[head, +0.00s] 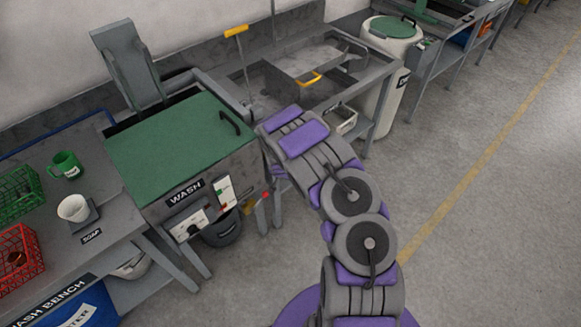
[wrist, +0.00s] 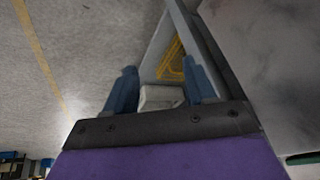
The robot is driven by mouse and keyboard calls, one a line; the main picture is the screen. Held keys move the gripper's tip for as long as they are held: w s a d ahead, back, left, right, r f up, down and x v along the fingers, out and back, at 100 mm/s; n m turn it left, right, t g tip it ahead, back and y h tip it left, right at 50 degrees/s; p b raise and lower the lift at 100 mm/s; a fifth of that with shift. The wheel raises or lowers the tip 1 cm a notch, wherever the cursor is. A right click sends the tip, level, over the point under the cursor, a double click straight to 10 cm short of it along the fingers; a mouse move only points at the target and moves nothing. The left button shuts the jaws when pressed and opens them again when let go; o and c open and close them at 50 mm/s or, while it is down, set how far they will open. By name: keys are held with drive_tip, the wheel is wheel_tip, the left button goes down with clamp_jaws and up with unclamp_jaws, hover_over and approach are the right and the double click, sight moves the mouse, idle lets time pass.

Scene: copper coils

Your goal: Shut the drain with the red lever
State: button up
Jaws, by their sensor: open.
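The wash tank (head: 222,176) has a closed green lid (head: 175,142) and a "WASH" label on its front. A small red knob (head: 266,195), which looks like the end of the red lever, shows low at the tank's right front corner. The rest of the lever and the drain are hard to make out. My gripper (wrist: 160,88) is open and empty in the wrist view, its two blue fingers apart. In the head view my arm reaches to the tank's right side and mostly hides the gripper. The red lever is not seen in the wrist view.
A dark bucket (head: 222,230) stands under the tank. A sink bench (head: 375,80) and white barrel (head: 390,75) stand behind my arm. The floor at right is clear.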

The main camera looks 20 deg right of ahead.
wheel_tip(320, 180, up, 7)
drive_tip(key=s+d, duration=0.1)
drive_tip(key=s, duration=0.1)
drive_tip(key=shift+d+n+g+h, duration=0.3)
drive_tip(key=shift+d+g, duration=0.05)
drive_tip(key=shift+g, duration=0.05)
drive_tip(key=shift+s, duration=0.1)
drive_tip(key=shift+c, duration=0.2)
